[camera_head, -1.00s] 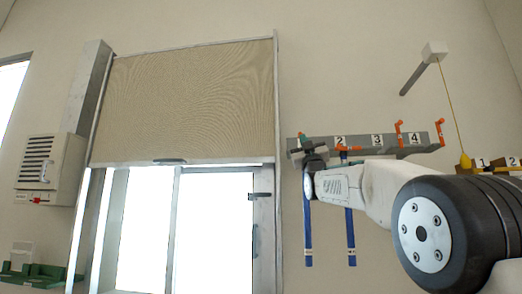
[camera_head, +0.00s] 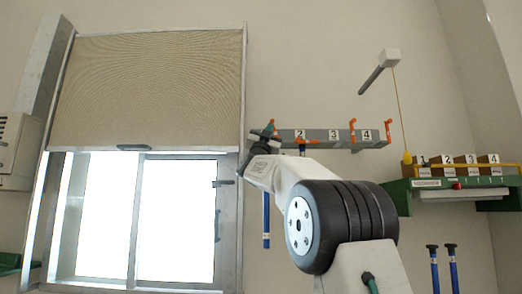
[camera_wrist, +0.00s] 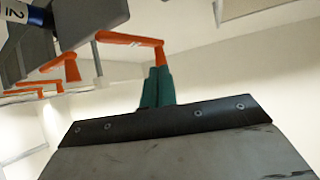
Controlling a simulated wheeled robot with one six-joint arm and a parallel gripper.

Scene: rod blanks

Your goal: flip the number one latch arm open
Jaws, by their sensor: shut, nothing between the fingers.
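The grey rack (camera_head: 318,143) on the wall carries number plates 2, 3 and 4; my gripper (camera_head: 263,138) and arm cover its left end, where plate 1 is hidden. A bit of orange (camera_head: 271,122) shows beside my gripper there. In the wrist view an L-shaped orange latch arm (camera_wrist: 130,39) sticks out from the rack, its bent end just beyond my teal fingertips (camera_wrist: 158,72). The fingers are together and empty. They overlap the latch's end in the picture; I cannot tell whether they touch. The latch's number is not readable there.
Orange latch arms stand upright by plate 3 (camera_head: 353,126) and plate 4 (camera_head: 388,130). A blue rod (camera_head: 266,222) hangs below the rack's left end. A yellow cord (camera_head: 401,110) hangs right of the rack. A green shelf (camera_head: 460,184) with numbered boxes is farther right.

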